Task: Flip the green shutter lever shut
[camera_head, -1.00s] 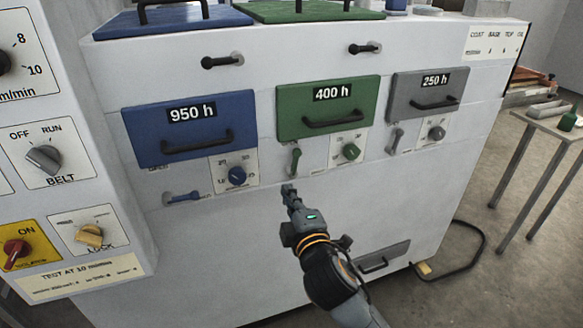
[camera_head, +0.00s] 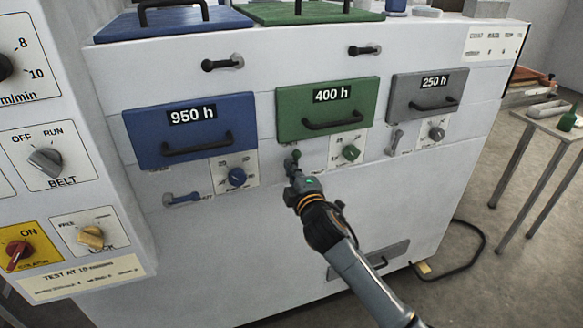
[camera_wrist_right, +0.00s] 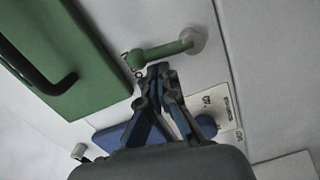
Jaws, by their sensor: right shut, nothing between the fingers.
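The green shutter lever (camera_head: 296,154) is below the left end of the green 400 h front, partly covered by my right gripper. In the right wrist view the lever (camera_wrist_right: 162,51) runs left from its round pale pivot (camera_wrist_right: 196,40), its free end beside partly hidden black lettering. My right gripper (camera_head: 291,168) is shut and empty. In the right wrist view its fingertips (camera_wrist_right: 160,72) are just below the lever's arm, close to it; I cannot tell whether they touch. My left gripper is not in view.
The green 400 h front (camera_head: 352,104) with its black handle is above the lever. A green knob (camera_head: 351,153) is to the right. The blue lever (camera_head: 182,198) lies horizontal at the left; a grey lever (camera_head: 394,141) is at the right. The lower white panel is mostly clear.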

